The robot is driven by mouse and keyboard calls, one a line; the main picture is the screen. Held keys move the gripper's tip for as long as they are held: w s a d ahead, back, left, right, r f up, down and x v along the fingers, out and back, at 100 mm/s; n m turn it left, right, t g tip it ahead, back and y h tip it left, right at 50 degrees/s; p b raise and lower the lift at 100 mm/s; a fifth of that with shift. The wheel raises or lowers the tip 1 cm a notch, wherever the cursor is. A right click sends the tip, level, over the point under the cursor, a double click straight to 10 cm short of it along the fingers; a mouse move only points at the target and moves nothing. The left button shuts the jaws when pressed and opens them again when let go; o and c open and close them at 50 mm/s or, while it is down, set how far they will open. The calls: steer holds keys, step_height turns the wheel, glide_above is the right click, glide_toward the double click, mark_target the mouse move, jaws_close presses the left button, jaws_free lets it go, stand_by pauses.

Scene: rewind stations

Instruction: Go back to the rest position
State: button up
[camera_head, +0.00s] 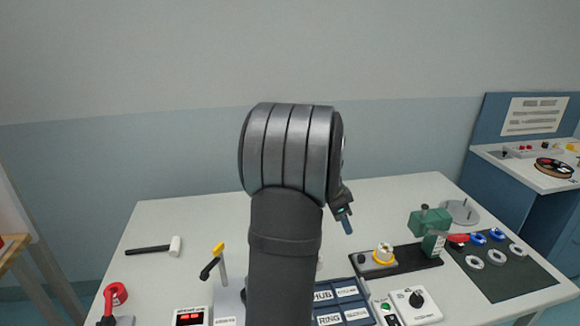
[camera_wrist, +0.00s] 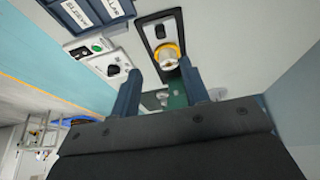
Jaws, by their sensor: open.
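My gripper (camera_wrist: 160,92) shows in the wrist view with its two blue fingers apart and nothing between them. In the head view my arm rises through the middle of the picture. My arm hides the middle of the table in the head view.
The white table (camera_head: 200,220) carries a mallet (camera_head: 155,247), a yellow-handled crank (camera_head: 217,258), the yellow-topped station (camera_head: 383,255), a green device (camera_head: 430,222) and a dark mat (camera_head: 505,275) with several rings. A control box (camera_head: 416,304) stands in front. A blue cabinet (camera_head: 500,195) stands at right.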

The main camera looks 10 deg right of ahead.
mark_target(360, 256)
steer(key=x, duration=1.6)
steer(key=shift+d, duration=0.15)
steer(key=shift+d+f, duration=0.15)
steer(key=shift+d, duration=0.1)
steer(key=shift+a, duration=0.1)
